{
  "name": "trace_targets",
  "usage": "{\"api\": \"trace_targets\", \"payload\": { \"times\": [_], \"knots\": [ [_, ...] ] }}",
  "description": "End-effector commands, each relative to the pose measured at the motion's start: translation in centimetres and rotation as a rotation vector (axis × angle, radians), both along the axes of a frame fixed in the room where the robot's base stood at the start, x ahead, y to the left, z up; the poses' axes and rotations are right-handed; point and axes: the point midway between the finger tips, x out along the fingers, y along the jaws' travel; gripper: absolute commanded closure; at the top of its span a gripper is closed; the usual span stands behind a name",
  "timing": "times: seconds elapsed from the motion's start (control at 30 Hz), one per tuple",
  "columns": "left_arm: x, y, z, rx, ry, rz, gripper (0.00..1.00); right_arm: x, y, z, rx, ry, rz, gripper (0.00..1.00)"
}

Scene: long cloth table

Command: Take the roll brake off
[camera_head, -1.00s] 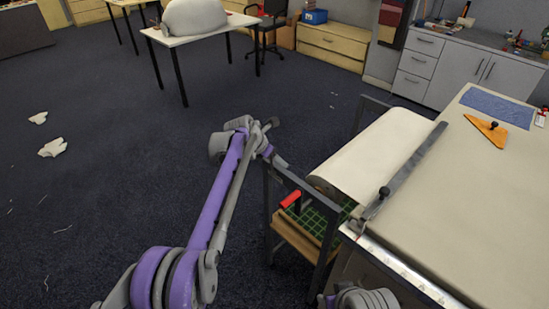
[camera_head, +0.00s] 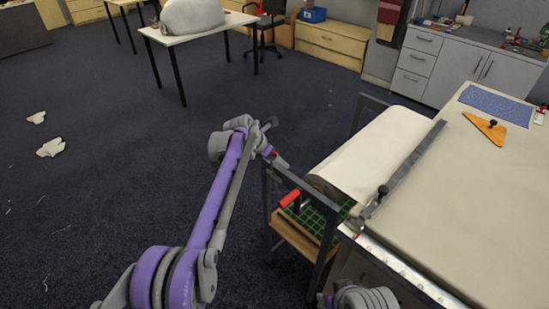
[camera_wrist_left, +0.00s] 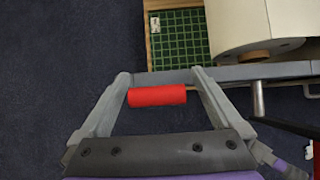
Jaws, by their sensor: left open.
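The roll brake is a lever with a red handle (camera_head: 290,198) at the near end of the cloth roll's frame. In the left wrist view the red handle (camera_wrist_left: 157,96) lies crosswise between the two fingers of my left gripper (camera_wrist_left: 160,77). The fingers are spread wide, with a gap at each end of the handle. In the head view my left gripper (camera_head: 273,156) is small, partly hidden by my wrist, near the top corner of the dark frame. The cloth roll (camera_head: 372,150) hangs in the frame, and its core end (camera_wrist_left: 257,57) shows. My right gripper is out of view.
The dark metal frame (camera_head: 300,182) stands just right of my left arm. A green gridded mat (camera_head: 318,222) lies on a low shelf inside it. The long cloth table (camera_head: 460,205) with a metal straightedge (camera_head: 405,165) fills the right. Open floor lies left.

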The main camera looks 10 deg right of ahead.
Motion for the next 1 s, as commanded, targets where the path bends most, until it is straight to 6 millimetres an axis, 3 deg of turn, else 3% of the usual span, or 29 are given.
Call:
{"api": "trace_targets", "payload": {
  "times": [0.17, 0.6, 1.0],
  "knots": [
    [-0.6, 0.9, 1.6, 0.0, 0.0, 0.001, 0.0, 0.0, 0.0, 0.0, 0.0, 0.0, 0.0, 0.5],
    [-3.3, 4.4, 8.0, 0.0, 0.001, -0.001, 0.0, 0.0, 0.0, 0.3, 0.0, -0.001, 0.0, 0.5],
    [-3.6, 4.8, 8.8, 0.0, 0.001, -0.002, 0.0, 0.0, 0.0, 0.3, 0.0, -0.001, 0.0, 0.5]
  ]
}}
